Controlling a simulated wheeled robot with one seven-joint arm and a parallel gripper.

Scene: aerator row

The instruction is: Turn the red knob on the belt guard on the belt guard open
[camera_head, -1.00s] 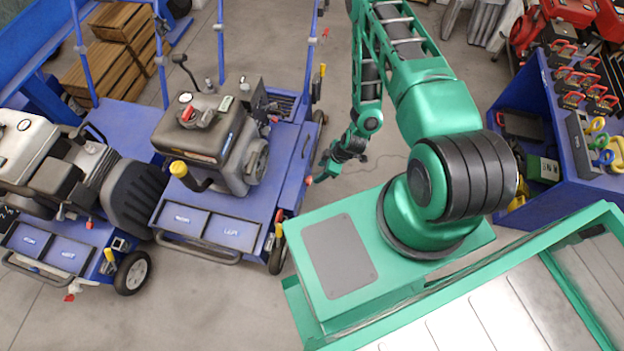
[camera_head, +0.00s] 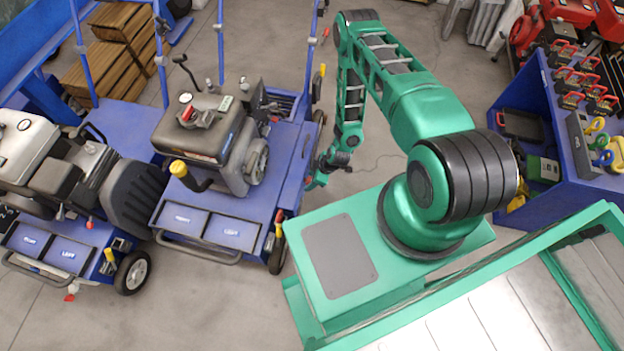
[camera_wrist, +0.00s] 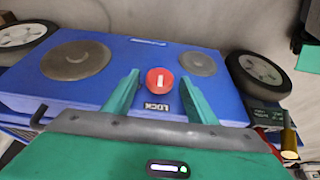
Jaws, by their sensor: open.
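The red knob (camera_wrist: 160,81) is round with a pale mark on it. It sits on the blue belt guard (camera_wrist: 130,64), with a "LOCK" label just below it in the wrist view. My gripper (camera_wrist: 160,83) is open, and its two green fingers show on either side of the knob in the picture. I cannot tell how far the fingertips are from the knob or whether they touch it. In the head view my gripper (camera_head: 314,180) is beside the right side of the blue aerator (camera_head: 215,215); the knob is hidden there.
Two grey discs (camera_wrist: 76,60) mark the guard's face. Wheels show at both sides in the wrist view, one at right (camera_wrist: 258,74). A second machine (camera_head: 60,200) stands at left. A blue tool bench (camera_head: 560,200) is at right. Bare floor (camera_head: 225,300) lies in front.

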